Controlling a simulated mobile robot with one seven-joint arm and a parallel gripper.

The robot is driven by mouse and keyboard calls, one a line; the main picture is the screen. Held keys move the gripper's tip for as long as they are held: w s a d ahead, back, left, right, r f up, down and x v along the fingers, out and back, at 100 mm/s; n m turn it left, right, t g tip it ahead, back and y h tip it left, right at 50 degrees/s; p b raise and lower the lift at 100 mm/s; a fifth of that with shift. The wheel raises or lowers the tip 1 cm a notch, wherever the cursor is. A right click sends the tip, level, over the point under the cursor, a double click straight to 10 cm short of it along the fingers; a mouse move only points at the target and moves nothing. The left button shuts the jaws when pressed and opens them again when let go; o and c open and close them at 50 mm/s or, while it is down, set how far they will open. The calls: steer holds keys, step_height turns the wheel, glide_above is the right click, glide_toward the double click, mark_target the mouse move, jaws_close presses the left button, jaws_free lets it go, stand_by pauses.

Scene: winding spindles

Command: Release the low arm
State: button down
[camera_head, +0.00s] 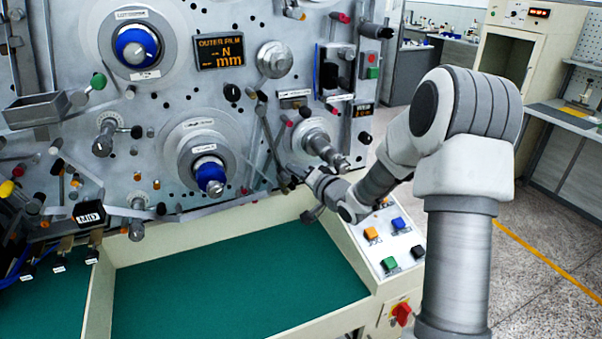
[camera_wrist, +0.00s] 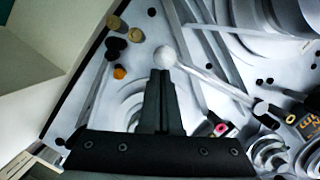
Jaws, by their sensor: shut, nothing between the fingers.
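My gripper (camera_head: 294,172) is low on the machine's front panel, right of the lower blue-hubbed spindle (camera_head: 209,172). In the wrist view its dark fingers (camera_wrist: 160,76) are shut together and empty. Their tips are close to a pale ball (camera_wrist: 165,56) at the end of a slim light arm (camera_wrist: 215,82), which slants down to the right to a dark joint. I cannot tell whether the tips touch the ball. In the head view a slim arm (camera_head: 270,140) slants down toward my gripper, and its lower end is hidden there. No readable label names the low arm.
A grey spindle (camera_head: 316,141) sticks out close above my gripper. A button panel (camera_head: 386,240) is below right. A green-floored tray (camera_head: 240,285) lies below and is empty. In the wrist view dark and tan posts (camera_wrist: 116,44) stand left of the fingers, and a pink-ended post (camera_wrist: 218,128) at right.

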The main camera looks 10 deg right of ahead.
steer(key=shift+a, duration=0.1)
steer(key=a+m, duration=0.1)
steer(key=a, duration=0.1)
steer(key=a+f+m+b, duration=0.1)
steer(key=s+a+m, duration=0.1)
steer(key=a, duration=0.1)
steer(key=shift+a+f+m+t+y, duration=0.2)
steer(key=shift+a+m+t+y, duration=0.1)
steer(key=shift+a+y, duration=0.1)
steer(key=shift+s, duration=0.2)
stand_by(0.3)
